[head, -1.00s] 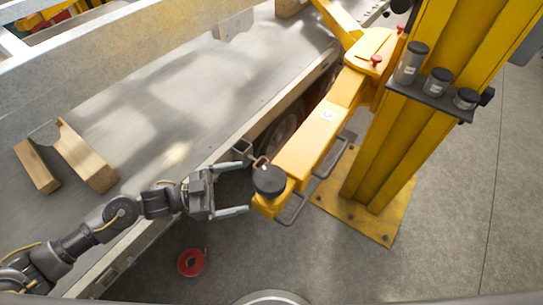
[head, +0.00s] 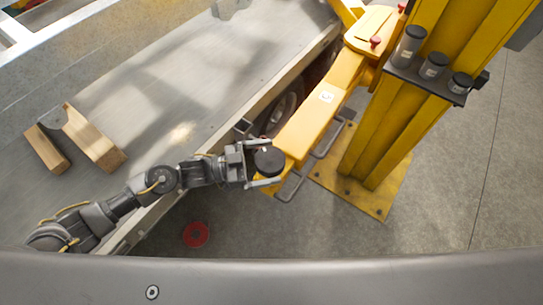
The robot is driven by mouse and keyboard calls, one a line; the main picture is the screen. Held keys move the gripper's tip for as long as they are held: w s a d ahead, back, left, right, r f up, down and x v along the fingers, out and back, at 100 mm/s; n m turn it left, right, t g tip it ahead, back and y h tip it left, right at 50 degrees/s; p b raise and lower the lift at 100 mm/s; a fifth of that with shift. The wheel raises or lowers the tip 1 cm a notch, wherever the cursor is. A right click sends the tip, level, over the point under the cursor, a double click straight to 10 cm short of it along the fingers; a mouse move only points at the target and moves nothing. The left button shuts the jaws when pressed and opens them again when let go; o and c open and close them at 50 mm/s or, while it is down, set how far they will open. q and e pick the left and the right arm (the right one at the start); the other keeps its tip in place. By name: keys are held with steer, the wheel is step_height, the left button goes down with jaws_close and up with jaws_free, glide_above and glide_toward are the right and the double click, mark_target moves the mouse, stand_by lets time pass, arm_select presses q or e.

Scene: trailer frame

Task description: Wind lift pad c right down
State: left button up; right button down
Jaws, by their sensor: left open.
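Lift pad c, a round black pad (head: 269,160), sits at the end of the yellow lift arm (head: 311,118), which carries a white label. My left gripper (head: 266,164) is open, with one finger on each side of the pad. The near finger shows below the pad and the far finger above it. I cannot tell whether the fingers touch the pad. The pad's thread is hidden beneath it. My right gripper is not in view.
The yellow lift post (head: 408,115) stands at the right with a shelf of several black-topped adapters (head: 434,67). The grey trailer bed (head: 150,120) lies left, with wooden blocks (head: 92,138) on it. A red ring (head: 195,234) lies on the floor.

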arm_select(q)
steer(key=shift+w+d, duration=0.1)
steer(key=shift+d, duration=0.6)
